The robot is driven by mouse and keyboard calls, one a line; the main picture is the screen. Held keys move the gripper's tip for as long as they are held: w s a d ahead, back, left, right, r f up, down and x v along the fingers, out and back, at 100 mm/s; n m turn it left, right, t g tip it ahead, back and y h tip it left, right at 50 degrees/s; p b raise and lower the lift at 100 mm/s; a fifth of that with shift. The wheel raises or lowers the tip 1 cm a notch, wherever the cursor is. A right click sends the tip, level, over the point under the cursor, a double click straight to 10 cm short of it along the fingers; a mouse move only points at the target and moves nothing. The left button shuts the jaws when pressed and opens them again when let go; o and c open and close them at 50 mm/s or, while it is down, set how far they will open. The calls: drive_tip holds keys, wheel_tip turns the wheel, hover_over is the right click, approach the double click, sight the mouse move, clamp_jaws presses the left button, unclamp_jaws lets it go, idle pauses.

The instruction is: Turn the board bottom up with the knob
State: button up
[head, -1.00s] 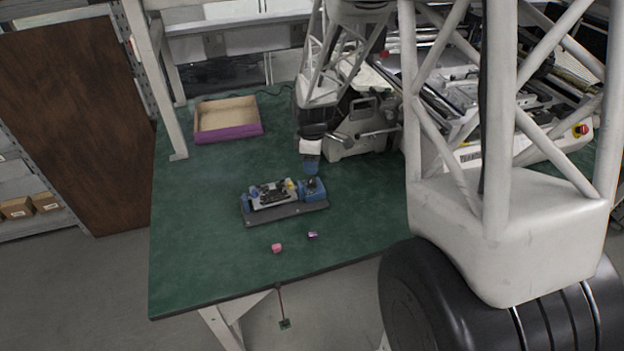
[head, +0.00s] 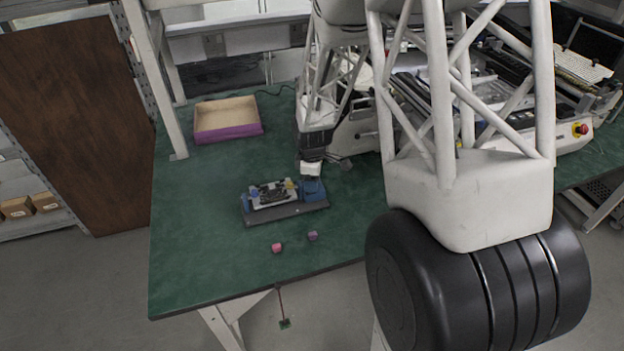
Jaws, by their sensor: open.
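The board (head: 269,194) sits in a small fixture on a dark base plate (head: 286,212) on the green table. Dark parts show on its upper face, and yellow spots show near its right end. A blue block (head: 314,191) stands at the right end of the fixture, and a smaller blue piece (head: 247,203) is at the left end. The knob is too small to make out for certain. My gripper (head: 311,178) is directly above the right blue block, close to it or touching; I cannot tell which. Its fingertips are hard to separate from the blue block. It is open.
A pink cube (head: 277,248) and a purple cube (head: 313,236) lie in front of the fixture. A purple-sided open box (head: 227,120) stands at the back left. A grey machine (head: 358,130) is behind my gripper. The table's left side is clear.

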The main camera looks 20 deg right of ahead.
drive_tip(key=shift+f, duration=0.1)
drive_tip(key=c, duration=0.9)
drive_tip(key=shift+c, duration=0.2)
